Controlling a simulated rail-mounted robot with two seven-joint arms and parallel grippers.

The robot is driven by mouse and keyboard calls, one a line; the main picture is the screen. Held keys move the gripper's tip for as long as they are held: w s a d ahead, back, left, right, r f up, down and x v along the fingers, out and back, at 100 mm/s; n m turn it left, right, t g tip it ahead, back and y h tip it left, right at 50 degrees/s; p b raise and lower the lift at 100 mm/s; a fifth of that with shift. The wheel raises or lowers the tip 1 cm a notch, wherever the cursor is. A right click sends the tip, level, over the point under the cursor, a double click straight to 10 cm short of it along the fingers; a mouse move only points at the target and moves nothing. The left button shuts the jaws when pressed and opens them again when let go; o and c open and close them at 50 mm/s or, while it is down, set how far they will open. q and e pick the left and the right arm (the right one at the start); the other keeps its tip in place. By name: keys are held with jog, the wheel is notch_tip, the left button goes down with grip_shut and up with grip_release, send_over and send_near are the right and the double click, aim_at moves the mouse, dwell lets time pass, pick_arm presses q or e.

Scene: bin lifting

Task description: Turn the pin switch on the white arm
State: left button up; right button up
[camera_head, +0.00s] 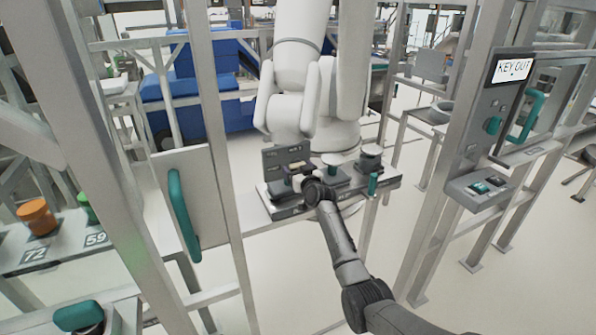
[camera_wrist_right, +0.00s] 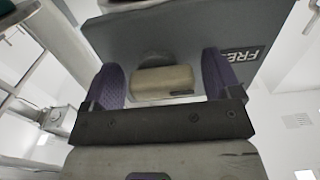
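The white arm (camera_head: 301,40) hangs in the middle of the head view, behind a narrow shelf. A dark grey panel (camera_head: 285,156) stands on the shelf in front of it. In the right wrist view the panel (camera_wrist_right: 190,35) bears lettering starting "FRE". A beige block (camera_wrist_right: 163,80), possibly the pin switch, sits in front of the panel. My right gripper (camera_wrist_right: 160,82) has its two purple fingers on either side of this block, with narrow gaps visible. In the head view my right gripper (camera_head: 294,176) is small and partly hidden by its wrist. My left gripper is not in view.
The shelf (camera_head: 257,218) also carries round-topped fixtures (camera_head: 370,160) to the right. A metal post (camera_head: 215,110) and a plate with a green handle (camera_head: 182,213) stand left. A control box reading "KEY OUT" (camera_head: 513,68) is on the right frame. Open floor lies between.

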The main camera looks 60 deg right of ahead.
jog(key=c, duration=0.8)
jog(key=shift+o, duration=0.2)
